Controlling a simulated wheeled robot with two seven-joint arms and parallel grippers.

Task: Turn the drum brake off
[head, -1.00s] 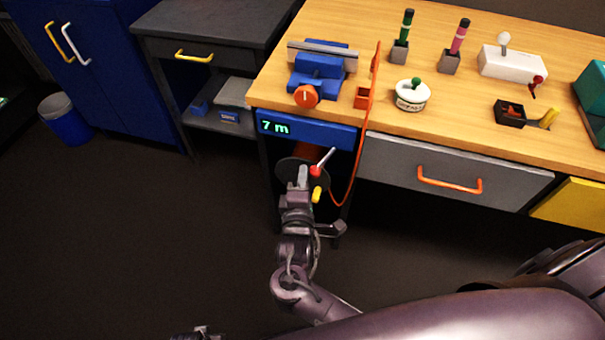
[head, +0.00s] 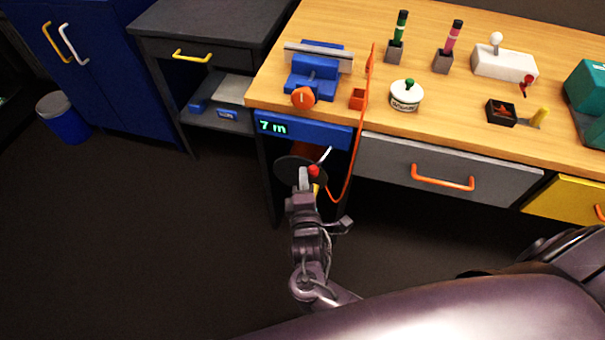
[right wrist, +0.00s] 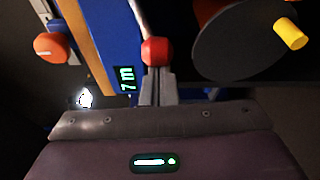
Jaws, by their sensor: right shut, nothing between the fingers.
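The brake lever, a pale rod with a red ball knob (head: 314,170), sits beside the dark drum (head: 290,166) under the blue panel at the bench's left end. In the right wrist view the red knob (right wrist: 157,51) is just beyond the fingertips, and the drum (right wrist: 235,45) is to its right. My right gripper (head: 304,174) is shut and empty, close to the knob; I cannot tell whether they touch. It also shows in the right wrist view (right wrist: 158,86). My left gripper is not in view.
A yellow crank handle (right wrist: 290,33) sticks out from the drum. A blue panel (head: 325,131) reads "7 m" above it. An orange line (head: 347,180) hangs right of the drum. A grey drawer (head: 400,165) is further right. Floor to the left is open.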

